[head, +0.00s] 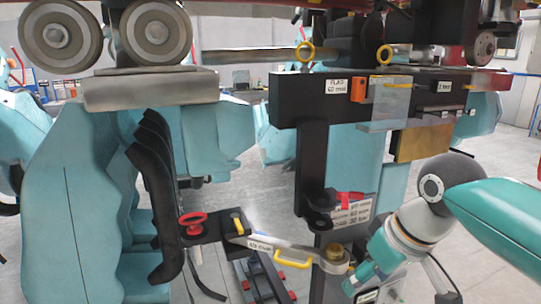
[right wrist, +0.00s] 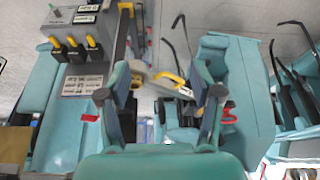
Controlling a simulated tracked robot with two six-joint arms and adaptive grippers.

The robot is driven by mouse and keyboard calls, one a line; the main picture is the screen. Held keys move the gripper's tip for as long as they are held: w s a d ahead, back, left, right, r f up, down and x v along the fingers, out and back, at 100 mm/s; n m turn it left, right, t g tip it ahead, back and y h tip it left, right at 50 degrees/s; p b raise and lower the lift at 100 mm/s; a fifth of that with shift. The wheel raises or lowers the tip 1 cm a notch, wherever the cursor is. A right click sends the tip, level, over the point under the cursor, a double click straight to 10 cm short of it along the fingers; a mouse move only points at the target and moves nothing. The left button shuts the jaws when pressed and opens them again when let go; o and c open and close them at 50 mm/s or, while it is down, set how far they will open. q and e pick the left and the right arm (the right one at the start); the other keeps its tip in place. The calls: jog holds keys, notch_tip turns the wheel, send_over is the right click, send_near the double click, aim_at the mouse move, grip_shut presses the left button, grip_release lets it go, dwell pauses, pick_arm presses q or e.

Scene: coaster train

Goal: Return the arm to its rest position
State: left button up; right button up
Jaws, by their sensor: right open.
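My right arm (head: 495,215) comes in from the right edge of the head view, and its teal and grey wrist slopes down and left. My right gripper (head: 362,270) is low, just right of a brass knob (head: 335,253) on a grey labelled bar (head: 275,246) with a yellow handle (head: 292,263). In the right wrist view the gripper (right wrist: 162,88) has its two fingers wide apart, with nothing held between them. The grey bar and its yellow handle (right wrist: 172,77) show beyond the gap. Whether a finger touches the knob, I cannot tell. My left gripper is not in view.
A black bracket (head: 312,165) hangs from a black beam (head: 310,97) left of my wrist. A red lever (head: 350,196) is close above the gripper. A red handwheel (head: 193,221) and teal seats (head: 75,200) stand left. Yellow-handled levers (right wrist: 74,41) stand upper left in the wrist view.

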jog(key=a+f+m+g+y, duration=0.1)
jog(key=a+f+m+g, duration=0.2)
jog(key=f, duration=2.9)
jog(key=s+f+m+y, duration=0.1)
jog(key=s+f+m, duration=0.3)
jog(key=s+f, duration=1.2)
jog(key=shift+s+a+f, duration=0.4)
jog(key=shift+a+f, duration=0.05)
jog(key=shift+f, duration=0.3)
jog(key=c, duration=0.4)
jog(key=shift+d, duration=0.1)
jog(key=shift+c, duration=0.2)
